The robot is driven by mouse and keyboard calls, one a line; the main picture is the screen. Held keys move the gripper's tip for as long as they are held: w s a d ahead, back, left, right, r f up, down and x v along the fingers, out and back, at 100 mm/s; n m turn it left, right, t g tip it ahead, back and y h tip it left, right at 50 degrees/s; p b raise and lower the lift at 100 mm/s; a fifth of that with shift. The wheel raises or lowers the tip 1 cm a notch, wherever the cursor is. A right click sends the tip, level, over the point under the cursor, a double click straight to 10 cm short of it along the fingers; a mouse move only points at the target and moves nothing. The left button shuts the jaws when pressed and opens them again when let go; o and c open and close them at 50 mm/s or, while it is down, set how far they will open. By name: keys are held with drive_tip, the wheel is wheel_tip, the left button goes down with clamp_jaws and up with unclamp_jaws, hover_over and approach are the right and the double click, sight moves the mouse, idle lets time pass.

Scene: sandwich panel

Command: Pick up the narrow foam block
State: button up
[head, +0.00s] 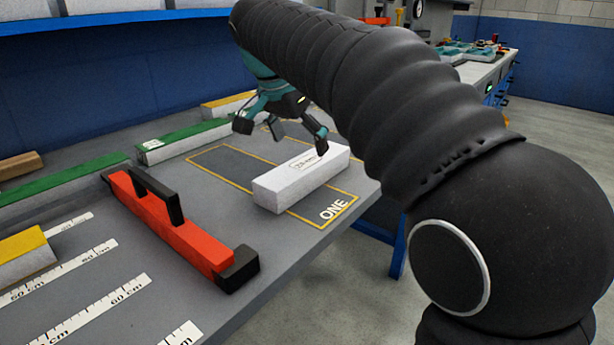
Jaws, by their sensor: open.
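A white foam block (300,180) with printed text on its top lies on the table, across a yellow-outlined area marked ONE (337,208). Other long blocks lie further left: one with a green top (180,141), another green-topped one (65,180), and a yellow-topped one (226,102) at the back. I cannot tell for certain which is the narrow one. My gripper (281,131) is open and empty, with its fingers spread. It hangs above the table by the far left side of the white block, and one finger overlaps the block's far edge in the picture.
A red bar (175,226) with a black handle lies left of the white block. Printed rulers (105,305) and another yellow-topped block (24,256) are at the near left. The grey table (290,262) ends just right of the white block. A blue wall stands behind.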

sight(305, 163)
drive_tip(key=shift+w+a+x, duration=0.1)
drive_tip(key=shift+a+x, duration=0.05)
drive_tip(key=shift+x, duration=1.65)
drive_tip(key=shift+w+a+x, duration=0.1)
drive_tip(key=shift+w+x, duration=0.05)
drive_tip(key=shift+x, duration=1.7)
drive_tip(key=c, duration=1.2)
